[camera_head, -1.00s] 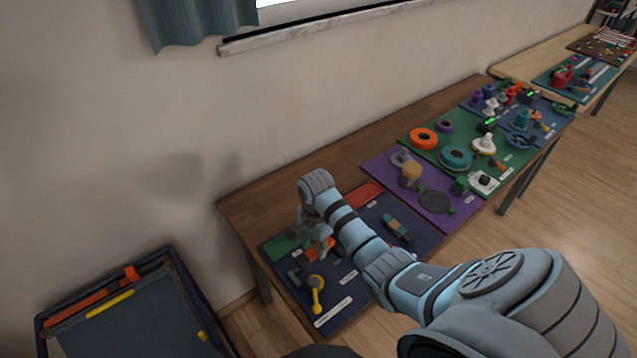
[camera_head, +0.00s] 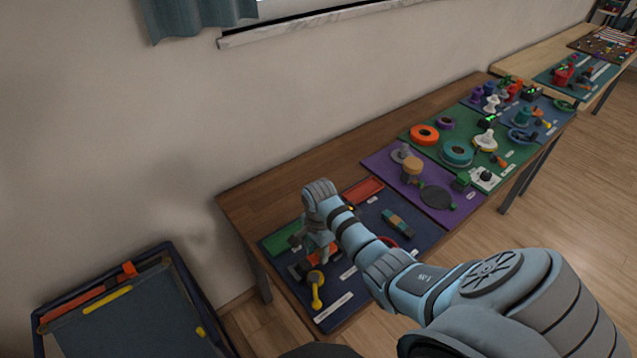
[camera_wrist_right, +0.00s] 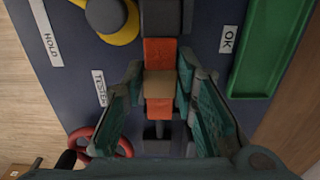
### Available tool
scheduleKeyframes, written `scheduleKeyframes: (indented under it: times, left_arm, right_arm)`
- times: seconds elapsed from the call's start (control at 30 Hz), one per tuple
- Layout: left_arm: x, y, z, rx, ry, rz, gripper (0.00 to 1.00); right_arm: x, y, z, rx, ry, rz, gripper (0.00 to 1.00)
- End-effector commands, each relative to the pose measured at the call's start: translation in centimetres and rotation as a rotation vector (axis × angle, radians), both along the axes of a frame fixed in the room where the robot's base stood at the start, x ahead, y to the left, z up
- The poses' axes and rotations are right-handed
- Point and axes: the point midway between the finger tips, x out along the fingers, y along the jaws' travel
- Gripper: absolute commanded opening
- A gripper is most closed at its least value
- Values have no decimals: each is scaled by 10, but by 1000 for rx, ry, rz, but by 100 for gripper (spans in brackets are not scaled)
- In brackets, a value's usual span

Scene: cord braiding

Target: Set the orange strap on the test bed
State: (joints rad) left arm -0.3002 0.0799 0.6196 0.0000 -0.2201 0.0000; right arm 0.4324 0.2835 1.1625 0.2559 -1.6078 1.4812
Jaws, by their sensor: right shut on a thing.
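The orange strap (camera_wrist_right: 160,53) shows in the right wrist view, with a tan block (camera_wrist_right: 160,86) across its middle. It is lined up with the dark grey test bed (camera_wrist_right: 160,17), whose parts show at both of its ends; I cannot tell whether it rests fully on them. My right gripper (camera_wrist_right: 160,76) is shut on the strap from both sides. In the head view the gripper (camera_head: 322,252) is low over the test bed (camera_head: 299,271) and hides most of the strap. My left gripper is in neither view.
A yellow lever (camera_head: 316,287) stands beside the test bed. A green tray (camera_head: 283,238), a red tray (camera_head: 363,191) and a striped strap (camera_head: 397,223) lie on the same dark blue mat. A red wheel (camera_wrist_right: 103,132) is near the gripper. Further mats with parts fill the table beyond.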

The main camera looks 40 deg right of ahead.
Motion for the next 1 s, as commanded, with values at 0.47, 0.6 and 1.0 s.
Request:
scheduleKeyframes:
  times: [0.47, 0.6, 1.0]
  left_arm:
    - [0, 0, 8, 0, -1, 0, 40]
    - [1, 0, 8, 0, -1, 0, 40]
    - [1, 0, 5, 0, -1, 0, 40]
  right_arm:
    - [1, 2, 1, 0, 0, 0, 0]
    - [1, 2, 0, 0, 0, 0, 0]
    - [0, 2, -11, 0, -1, 1, 0]
